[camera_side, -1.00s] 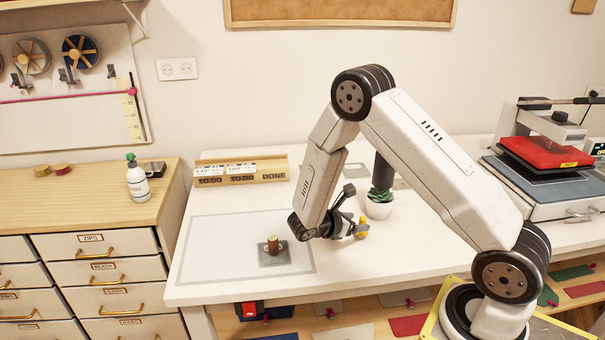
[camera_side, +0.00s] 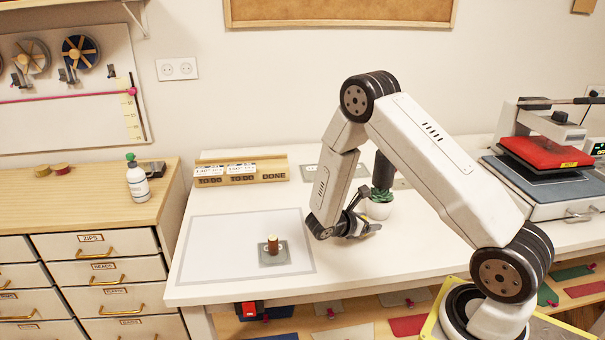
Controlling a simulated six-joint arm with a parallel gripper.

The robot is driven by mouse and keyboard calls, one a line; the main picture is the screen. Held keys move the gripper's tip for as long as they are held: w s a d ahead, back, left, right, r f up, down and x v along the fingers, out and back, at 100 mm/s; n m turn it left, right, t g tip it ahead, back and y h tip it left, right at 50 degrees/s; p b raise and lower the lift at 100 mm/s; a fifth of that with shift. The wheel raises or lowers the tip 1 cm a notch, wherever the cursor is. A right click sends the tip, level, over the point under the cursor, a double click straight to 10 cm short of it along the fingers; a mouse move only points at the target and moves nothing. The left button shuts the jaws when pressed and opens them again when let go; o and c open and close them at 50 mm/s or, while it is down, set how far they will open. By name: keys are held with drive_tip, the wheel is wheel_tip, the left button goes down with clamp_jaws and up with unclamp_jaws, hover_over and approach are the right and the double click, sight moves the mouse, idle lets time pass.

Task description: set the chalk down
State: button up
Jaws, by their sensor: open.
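My gripper (camera_side: 368,216) is low over the white table (camera_side: 225,288), in front of and partly over the potted plant (camera_side: 381,207). Its jaws are open. I cannot make out a piece of chalk now. If it is near the jaws, the gripper hides it. A small brown cylinder with a yellowish top (camera_side: 272,244) stands upright on a grey square plate (camera_side: 294,263), left of my gripper and apart from it.
A wooden rack (camera_side: 272,177) marked TO DO and DONE stands at the back of the table. A red and grey heat press (camera_side: 545,155) is at the right. A bottle (camera_side: 138,182) stands on the drawer cabinet. The outlined left area of the table is mostly clear.

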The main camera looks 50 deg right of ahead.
idle(0.3)
clamp_jaws()
drive_tip(key=shift+r, duration=0.2)
drive_tip(key=shift+r, duration=0.85)
drive_tip(key=s+a+r, duration=0.6)
drive_tip(key=s+r, duration=0.5)
drive_tip(key=s, duration=0.1)
drive_tip(key=shift+s+a, duration=0.15)
drive_tip(key=shift+a, duration=0.25)
